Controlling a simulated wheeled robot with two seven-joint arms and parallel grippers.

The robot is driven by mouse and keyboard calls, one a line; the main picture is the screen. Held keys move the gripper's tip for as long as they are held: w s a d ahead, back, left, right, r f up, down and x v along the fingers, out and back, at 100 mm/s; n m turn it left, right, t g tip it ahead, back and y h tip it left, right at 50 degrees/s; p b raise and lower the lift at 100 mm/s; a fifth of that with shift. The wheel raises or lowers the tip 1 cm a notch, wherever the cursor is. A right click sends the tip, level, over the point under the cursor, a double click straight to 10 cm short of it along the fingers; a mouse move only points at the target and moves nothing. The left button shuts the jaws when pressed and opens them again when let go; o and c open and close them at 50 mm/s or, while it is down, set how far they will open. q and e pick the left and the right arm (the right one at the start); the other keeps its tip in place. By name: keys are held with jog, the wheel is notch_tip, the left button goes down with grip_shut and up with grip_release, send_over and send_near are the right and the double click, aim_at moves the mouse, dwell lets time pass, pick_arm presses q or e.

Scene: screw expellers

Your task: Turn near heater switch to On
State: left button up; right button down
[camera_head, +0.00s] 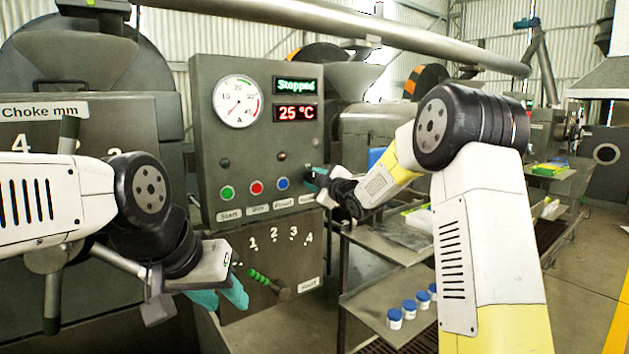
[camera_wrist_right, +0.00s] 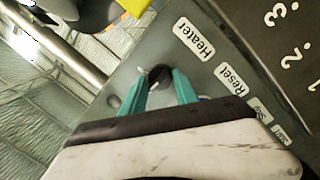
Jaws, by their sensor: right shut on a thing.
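The grey control panel (camera_head: 262,140) stands in the middle of the head view, with a dial gauge, a "Stopped" display and a 25 °C display. The heater switch (camera_wrist_right: 158,74) is a dark knob beside the "Heater" label (camera_wrist_right: 194,39) in the right wrist view. My right gripper (camera_wrist_right: 160,80) has its teal fingers shut around this knob. In the head view the right gripper (camera_head: 312,178) covers the switch at the panel's lower right. Which way the knob points is hard to tell. My left gripper (camera_head: 238,292) hangs in front of the lower panel, its teal fingers close together.
Green (camera_head: 228,192), red (camera_head: 257,187) and blue (camera_head: 282,183) buttons sit left of the switch. Below is a feed lever with a green grip (camera_head: 262,279) beside a numbered scale. Several white jars with blue lids (camera_head: 409,309) stand on a lower shelf at right.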

jog(key=shift+f, duration=0.1)
jog(key=m, duration=0.5)
jog(key=shift+m+g, duration=0.3)
jog(key=shift+g, duration=0.1)
jog(key=m+g, duration=0.1)
jog(key=m, duration=0.4)
jog(key=shift+m, duration=0.3)
jog(key=c, duration=1)
grip_release()
jog(key=shift+o, duration=0.2)
jog(key=shift+d+r, duration=0.1)
jog(key=shift+r, duration=0.1)
jog(key=f+v, duration=0.1)
jog(key=v, duration=0.6)
jog(key=shift+s+d+r, duration=0.25)
jog(key=shift+s+r, duration=0.05)
jog(key=shift+r, duration=0.1)
